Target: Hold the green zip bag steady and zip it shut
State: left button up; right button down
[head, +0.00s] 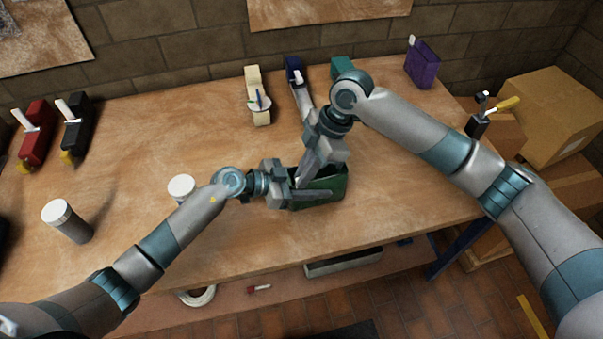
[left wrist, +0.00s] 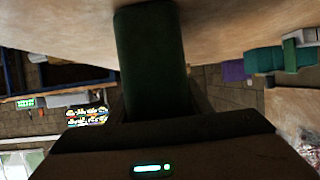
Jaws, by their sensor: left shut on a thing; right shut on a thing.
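The green zip bag (head: 324,186) stands on the wooden table near its front edge, in the middle of the head view. My left gripper (head: 292,194) is shut on the left end of the bag. My right gripper (head: 302,179) reaches down from above and is shut at the bag's upper left edge, on what seems to be the zip pull; the pull itself is hidden by the fingers. In the left wrist view the bag (left wrist: 152,62) fills the space between the left fingers as a dark green shape.
The wooden table (head: 150,130) has clear room left of the bag. White-lidded jars (head: 68,222) stand at left. Red (head: 38,125) and black (head: 76,128) pouches are further back. Cream (head: 257,95), blue, teal and purple (head: 422,64) items line the back edge. Cardboard boxes (head: 550,110) are at right.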

jog(key=w+d, duration=0.4)
jog(key=d, duration=0.6)
jog(key=shift+d, duration=0.2)
jog(key=c, duration=1.8)
grip_release()
jog(key=shift+s, duration=0.1)
jog(key=shift+c, duration=0.2)
jog(key=v, duration=1.2)
